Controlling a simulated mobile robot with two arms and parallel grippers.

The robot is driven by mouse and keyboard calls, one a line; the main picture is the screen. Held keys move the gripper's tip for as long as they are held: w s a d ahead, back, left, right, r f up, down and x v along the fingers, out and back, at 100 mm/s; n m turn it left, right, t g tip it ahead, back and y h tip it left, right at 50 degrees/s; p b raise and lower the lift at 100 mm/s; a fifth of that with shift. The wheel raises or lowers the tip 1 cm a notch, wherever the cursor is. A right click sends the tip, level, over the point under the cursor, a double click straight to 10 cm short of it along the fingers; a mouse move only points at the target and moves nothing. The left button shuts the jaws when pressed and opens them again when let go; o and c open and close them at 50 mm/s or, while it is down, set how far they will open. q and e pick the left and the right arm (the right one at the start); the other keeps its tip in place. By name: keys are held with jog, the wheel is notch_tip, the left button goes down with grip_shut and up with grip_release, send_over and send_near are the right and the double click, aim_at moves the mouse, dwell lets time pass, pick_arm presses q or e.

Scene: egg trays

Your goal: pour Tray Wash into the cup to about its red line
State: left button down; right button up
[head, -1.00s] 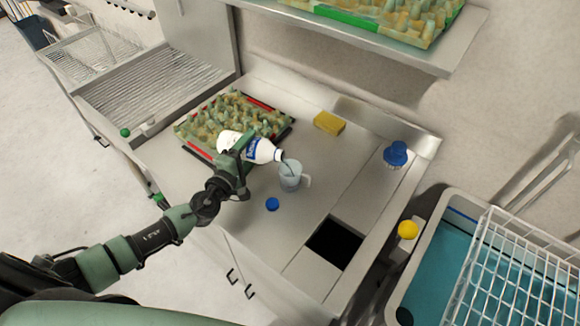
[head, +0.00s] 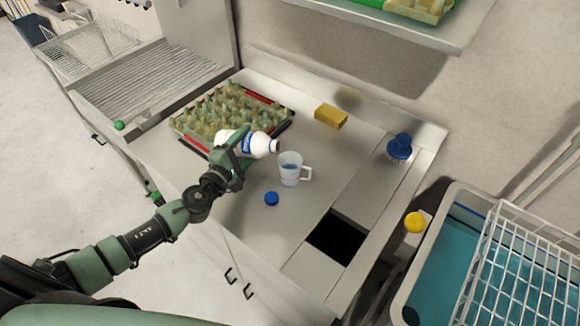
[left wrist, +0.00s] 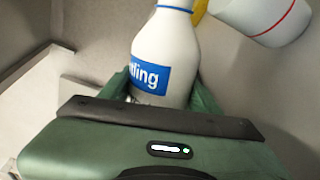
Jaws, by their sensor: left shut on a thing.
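My left gripper (head: 240,152) is shut on a white bottle (head: 261,145) with a blue label; the bottle lies nearly level, its mouth pointing right. The cup (head: 291,176) stands upright on the counter just right of and below the bottle mouth, with a bluish content inside. The cup (left wrist: 255,12) shows a red line in the left wrist view. No stream shows between them. My right gripper is not in view.
A blue cap (head: 271,198) lies on the counter near the cup. An egg tray (head: 183,139) is behind the bottle. A yellow sponge (head: 331,117) and a blue brush (head: 399,147) lie farther back and right. A dark square opening (head: 338,238) is in front.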

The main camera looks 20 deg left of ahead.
aim_at(245, 140)
pick_arm(q)
jog(key=shift+r+n, duration=0.25)
jog(key=shift+n, duration=0.55)
jog(key=r+n+p, duration=0.1)
jog(key=r+p, duration=0.1)
jog(key=shift+d+r+n, duration=0.35)
jog(key=shift+r+n, duration=0.05)
jog(key=shift+d+f+n+h+b, duration=0.2)
jog(key=shift+f+n+h+b, duration=0.1)
jog(key=shift+f+b, duration=0.1)
jog(key=shift+d+f+n+b, duration=0.25)
jog(key=shift+n+b, duration=0.15)
jog(key=shift+n, duration=0.1)
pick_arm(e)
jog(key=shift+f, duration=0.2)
pick_arm(q)
jog(key=shift+r, duration=0.1)
